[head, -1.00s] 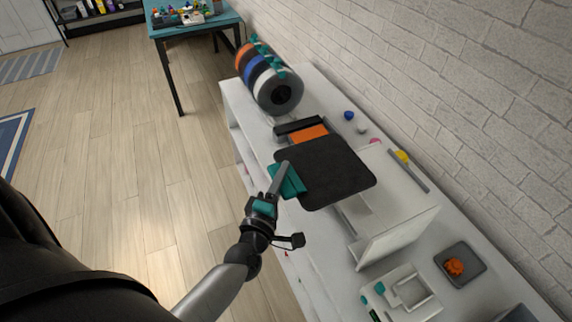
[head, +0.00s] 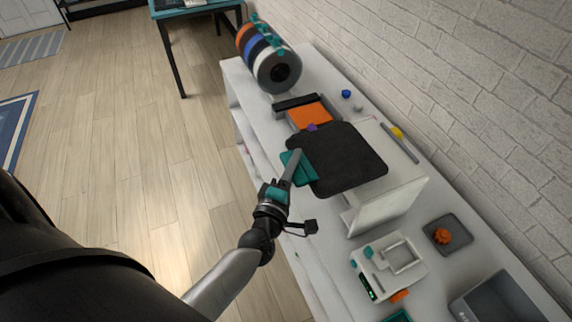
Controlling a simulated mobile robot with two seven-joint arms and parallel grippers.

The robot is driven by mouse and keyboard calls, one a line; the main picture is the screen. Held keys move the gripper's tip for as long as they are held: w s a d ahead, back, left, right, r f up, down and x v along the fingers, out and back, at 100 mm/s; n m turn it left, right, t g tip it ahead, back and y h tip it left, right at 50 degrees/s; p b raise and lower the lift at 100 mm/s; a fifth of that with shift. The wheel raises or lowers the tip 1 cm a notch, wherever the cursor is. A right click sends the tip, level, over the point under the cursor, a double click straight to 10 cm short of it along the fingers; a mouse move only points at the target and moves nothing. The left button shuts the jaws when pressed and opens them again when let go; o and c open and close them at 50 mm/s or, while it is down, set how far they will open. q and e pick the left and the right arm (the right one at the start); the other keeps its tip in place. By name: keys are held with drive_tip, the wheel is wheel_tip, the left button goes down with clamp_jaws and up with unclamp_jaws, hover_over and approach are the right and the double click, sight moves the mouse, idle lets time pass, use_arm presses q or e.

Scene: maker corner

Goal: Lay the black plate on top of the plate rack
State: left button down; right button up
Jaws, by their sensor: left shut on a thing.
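The black plate (head: 345,160) is a flat dark square with rounded corners. My left gripper (head: 298,165) is shut on its left edge, at a teal tab, and holds it roughly level over the white bench. The plate hides part of a white piece with an upright panel (head: 388,207) beneath and to its right. Just behind the plate is a grey frame with an orange sheet (head: 310,115) and a dark bar. I cannot tell for sure which of these is the plate rack. My right gripper is not in view.
Several spools (head: 270,62) stand at the bench's far end. Nearer are a white device (head: 388,265), a dark tray with an orange part (head: 447,236) and a grey bin (head: 500,300). A brick wall (head: 450,80) runs along the right side.

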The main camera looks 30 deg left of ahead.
sight(332, 152)
use_arm(q)
drive_tip(key=shift+w+d, duration=1.1)
drive_tip(key=shift+w, duration=0.3)
drive_tip(key=shift+w+d+b, duration=0.35)
drive_tip(key=shift+w+d, duration=0.6)
drive_tip(key=shift+w, duration=0.25)
drive_tip(key=shift+w+d+b, duration=0.35)
drive_tip(key=shift+w+d, duration=0.55)
drive_tip(key=shift+w, duration=0.25)
drive_tip(key=shift+w+f+b, duration=0.1)
drive_tip(key=shift+f+b, duration=1.55)
drive_tip(key=shift+f, duration=0.1)
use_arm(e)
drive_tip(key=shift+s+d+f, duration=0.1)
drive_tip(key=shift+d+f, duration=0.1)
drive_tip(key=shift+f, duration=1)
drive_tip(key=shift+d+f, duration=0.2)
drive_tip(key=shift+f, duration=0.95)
use_arm(q)
unclamp_jaws()
drive_tip(key=shift+f, duration=0.25)
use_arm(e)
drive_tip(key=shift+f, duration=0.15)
use_arm(q)
drive_tip(key=shift+f+b, duration=0.45)
drive_tip(key=shift+b, duration=0.1)
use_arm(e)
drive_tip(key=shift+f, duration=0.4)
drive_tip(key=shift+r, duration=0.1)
